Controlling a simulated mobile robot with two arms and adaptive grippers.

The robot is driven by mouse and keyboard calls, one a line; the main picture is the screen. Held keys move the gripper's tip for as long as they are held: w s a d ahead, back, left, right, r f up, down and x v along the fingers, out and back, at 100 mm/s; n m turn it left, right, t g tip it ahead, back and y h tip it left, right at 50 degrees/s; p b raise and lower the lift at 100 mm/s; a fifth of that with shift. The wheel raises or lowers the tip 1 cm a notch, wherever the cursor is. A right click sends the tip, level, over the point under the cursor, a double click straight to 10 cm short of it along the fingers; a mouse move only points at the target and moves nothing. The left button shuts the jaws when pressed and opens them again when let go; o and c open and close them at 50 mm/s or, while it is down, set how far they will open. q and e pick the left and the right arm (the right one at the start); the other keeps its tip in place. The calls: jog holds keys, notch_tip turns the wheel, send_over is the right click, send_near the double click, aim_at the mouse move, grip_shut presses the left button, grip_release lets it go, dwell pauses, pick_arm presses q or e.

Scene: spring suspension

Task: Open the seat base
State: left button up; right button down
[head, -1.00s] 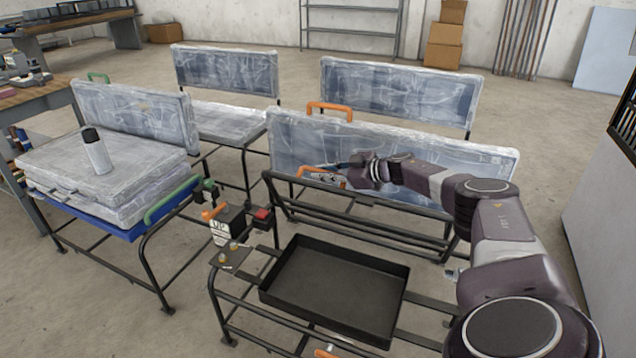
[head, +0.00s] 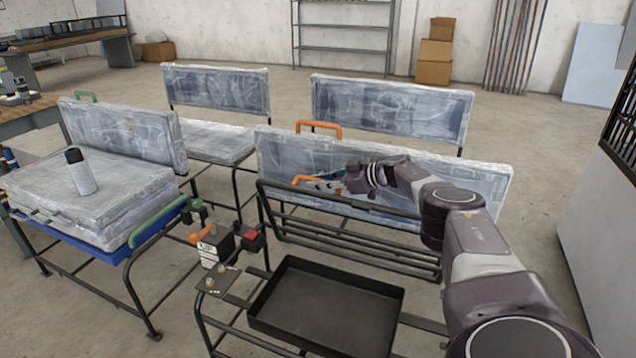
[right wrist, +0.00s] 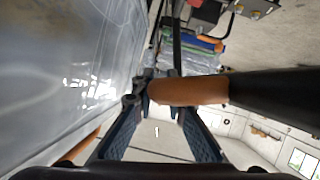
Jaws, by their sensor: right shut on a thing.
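The seat base is a black tubular frame with several bars (head: 350,238). It stands tilted up in front of the wrapped backrest (head: 400,178), above an open black tray (head: 325,306). An orange handle (head: 304,179) is at its upper edge, and the orange grip (right wrist: 188,91) also shows in the right wrist view. My right gripper (head: 328,184) reaches in from the right and is shut on this handle. In the right wrist view its two fingers (right wrist: 158,98) lie on either side of the grip. My left gripper is not in view.
Another orange handle (head: 318,126) is on top of the backrest. A black box with a red button (head: 252,240) stands left of the tray. At left, wrapped seats with a spray can (head: 81,172) rest on a bench. Open floor lies at right.

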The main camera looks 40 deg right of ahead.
jog(key=shift+f, duration=0.15)
jog(key=c, duration=2.2)
grip_release()
jog(key=shift+s, duration=0.1)
jog(key=v, duration=1.2)
